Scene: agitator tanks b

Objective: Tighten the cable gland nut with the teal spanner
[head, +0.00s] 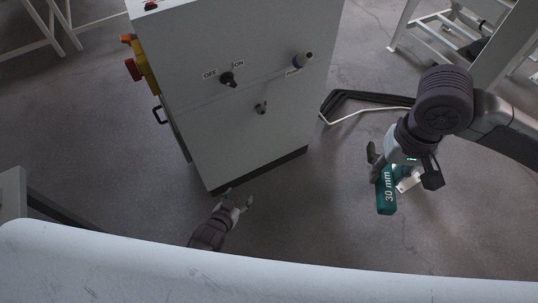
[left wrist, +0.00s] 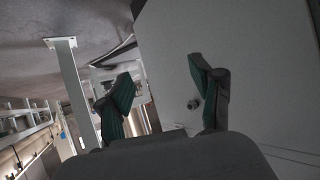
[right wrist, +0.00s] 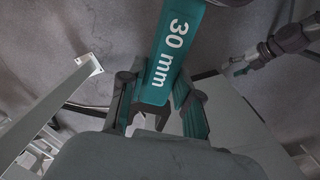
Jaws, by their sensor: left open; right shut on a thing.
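The teal spanner (head: 386,192), marked "30 mm", is held by my right gripper (head: 403,165), which is shut on it to the right of the cabinet, in free air. On the cabinet face are a small round fitting (head: 260,107) and a purple-ringed fitting with a dark tip (head: 299,60); I cannot tell which is the cable gland nut. My left gripper (head: 236,202) is open and empty, below the cabinet's lower front edge. The left wrist view shows one fitting (left wrist: 193,103).
The grey cabinet (head: 225,130) carries an OFF/ON switch (head: 228,79) and a yellow-red switch box (head: 140,65) on its left side. A black-and-white bent frame or cable (head: 365,98) lies right of it. A pale curved surface (head: 250,275) fills the foreground.

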